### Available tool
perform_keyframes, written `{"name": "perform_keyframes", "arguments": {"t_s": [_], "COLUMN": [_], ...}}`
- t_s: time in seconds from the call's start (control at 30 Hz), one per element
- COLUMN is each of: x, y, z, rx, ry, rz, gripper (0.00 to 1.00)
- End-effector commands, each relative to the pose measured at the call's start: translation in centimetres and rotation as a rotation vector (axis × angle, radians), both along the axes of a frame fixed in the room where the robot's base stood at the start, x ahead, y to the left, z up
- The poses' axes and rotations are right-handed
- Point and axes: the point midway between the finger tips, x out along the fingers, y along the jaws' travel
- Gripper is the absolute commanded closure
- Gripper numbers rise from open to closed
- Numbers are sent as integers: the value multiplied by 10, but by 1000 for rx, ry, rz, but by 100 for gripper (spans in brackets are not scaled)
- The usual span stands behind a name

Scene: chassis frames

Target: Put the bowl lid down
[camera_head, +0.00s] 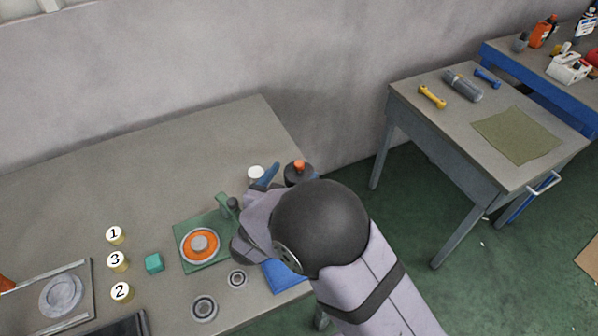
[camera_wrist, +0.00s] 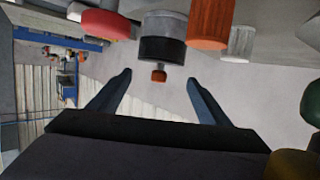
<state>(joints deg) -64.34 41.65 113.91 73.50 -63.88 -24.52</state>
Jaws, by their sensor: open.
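What looks like the bowl lid (camera_wrist: 160,50) is a dark round cap with an orange knob, seated on a grey round body in the wrist view. In the head view the dark lid with its orange knob (camera_head: 298,167) stands near the back right edge of the table, partly hidden by my arm. My gripper (camera_wrist: 159,78) is open and empty. Its two blue fingers point toward the lid, with the knob showing between the fingertips; no contact is visible. In the head view my gripper (camera_head: 268,177) is just left of the lid, mostly covered by my wrist.
A white round item (camera_head: 256,172) stands close left of my fingers. A green fixture (camera_head: 222,222) with an orange ring is in front. A blue mat (camera_head: 285,277) is partly under my arm.

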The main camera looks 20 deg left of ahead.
Motion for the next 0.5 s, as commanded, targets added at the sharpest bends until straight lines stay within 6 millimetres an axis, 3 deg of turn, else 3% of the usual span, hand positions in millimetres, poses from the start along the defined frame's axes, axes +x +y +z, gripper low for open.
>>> {"name": "perform_keyframes", "arguments": {"t_s": [0.5], "x": [46], "y": [-2], "z": [-17], "rx": [0], "ry": [1], "rz": [-1], "gripper": [29]}}
